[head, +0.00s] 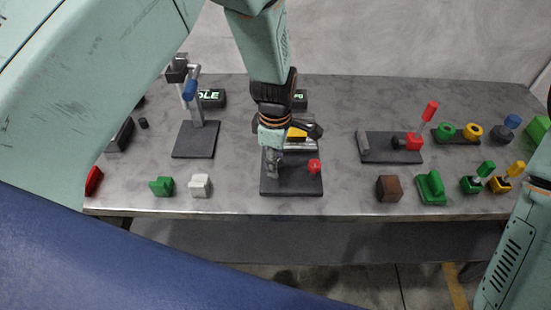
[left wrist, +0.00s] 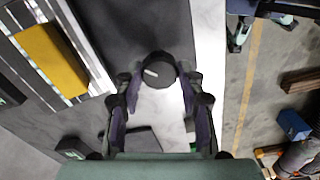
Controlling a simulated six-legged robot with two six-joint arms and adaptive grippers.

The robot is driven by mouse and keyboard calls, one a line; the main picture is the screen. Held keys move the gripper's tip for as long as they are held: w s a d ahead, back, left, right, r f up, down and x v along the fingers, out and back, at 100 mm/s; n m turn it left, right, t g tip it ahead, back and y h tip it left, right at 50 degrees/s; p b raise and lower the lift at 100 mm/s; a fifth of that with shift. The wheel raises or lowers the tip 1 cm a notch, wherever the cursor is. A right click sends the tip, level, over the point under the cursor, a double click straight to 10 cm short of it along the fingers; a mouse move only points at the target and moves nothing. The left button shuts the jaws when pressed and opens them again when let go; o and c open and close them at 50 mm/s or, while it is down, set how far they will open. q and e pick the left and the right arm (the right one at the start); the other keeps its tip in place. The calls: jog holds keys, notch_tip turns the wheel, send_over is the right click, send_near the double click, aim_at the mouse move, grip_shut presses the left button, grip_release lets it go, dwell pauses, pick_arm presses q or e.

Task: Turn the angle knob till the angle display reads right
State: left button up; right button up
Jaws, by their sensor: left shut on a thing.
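A dark round knob (left wrist: 158,72) with a short pale mark on its face sits between the fingertips of my left gripper in the left wrist view (left wrist: 158,86). The gripper is shut on it. In the head view my left gripper (head: 272,163) points down over the left part of a black base plate (head: 290,187) and hides the knob. A small black display (head: 299,99) behind my arm is partly covered, with only a bit of green-white lettering showing. I cannot read an angle. My right gripper is not in view.
A yellow block (head: 297,134) sits in a pale frame behind the gripper. A red knob (head: 314,166) is on the plate's right. A lever stand (head: 196,137) stands left; a red-handled lever (head: 425,120) stands right. Green (head: 161,186), white (head: 200,185) and brown (head: 389,188) blocks line the front.

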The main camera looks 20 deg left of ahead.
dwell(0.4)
pick_arm(q)
jog(key=o, duration=1.2)
jog(key=shift+a, duration=0.15)
jog(key=shift+r, duration=0.1)
notch_tip(320, 180, up, 12)
jog(key=shift+f, duration=0.1)
jog(key=shift+s+f, duration=0.1)
jog(key=shift+s, duration=0.05)
